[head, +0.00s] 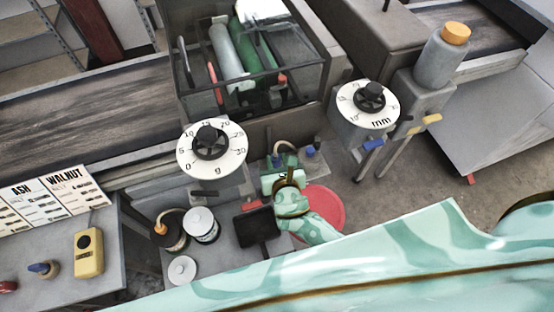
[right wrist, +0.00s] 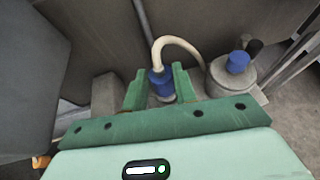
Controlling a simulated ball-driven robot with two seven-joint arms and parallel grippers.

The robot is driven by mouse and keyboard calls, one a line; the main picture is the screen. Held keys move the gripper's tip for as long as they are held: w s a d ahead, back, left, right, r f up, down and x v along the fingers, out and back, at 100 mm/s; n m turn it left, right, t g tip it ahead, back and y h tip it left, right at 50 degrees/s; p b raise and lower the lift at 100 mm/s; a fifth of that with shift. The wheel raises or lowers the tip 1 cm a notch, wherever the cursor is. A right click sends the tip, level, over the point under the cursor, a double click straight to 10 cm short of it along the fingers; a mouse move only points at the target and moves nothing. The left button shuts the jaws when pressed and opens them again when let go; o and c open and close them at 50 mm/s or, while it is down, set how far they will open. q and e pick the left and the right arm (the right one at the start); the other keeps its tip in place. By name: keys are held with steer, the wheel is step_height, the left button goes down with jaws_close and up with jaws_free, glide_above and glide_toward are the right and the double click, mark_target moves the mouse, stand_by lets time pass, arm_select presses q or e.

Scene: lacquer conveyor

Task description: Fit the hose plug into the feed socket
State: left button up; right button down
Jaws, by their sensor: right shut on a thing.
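The hose plug (right wrist: 161,86) is blue with a pale, curved hose (right wrist: 182,43) rising from its top. My right gripper (right wrist: 160,87) is shut on the plug, its green fingers on either side. In the head view my right gripper (head: 277,162) is at the middle, in front of the machine, and the hose (head: 285,145) arches above it. Just right of the plug stands a grey round fitting (right wrist: 232,78) with a blue top (right wrist: 238,62); I cannot tell whether it is the feed socket. My left gripper is not in view.
Two dials, one marked g (head: 228,158) and one marked mm (head: 350,108), flank the work spot. A red round thing (head: 325,205) lies below my right arm.

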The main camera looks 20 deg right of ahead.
steer(key=shift+f+b, duration=0.85)
steer(key=shift+f, duration=0.25)
steer(key=c, duration=1)
jaws_free()
steer(key=shift+c, duration=0.2)
steer(key=p+v, duration=0.2)
steer(key=v, duration=1.4)
steer(key=shift+s, duration=0.15)
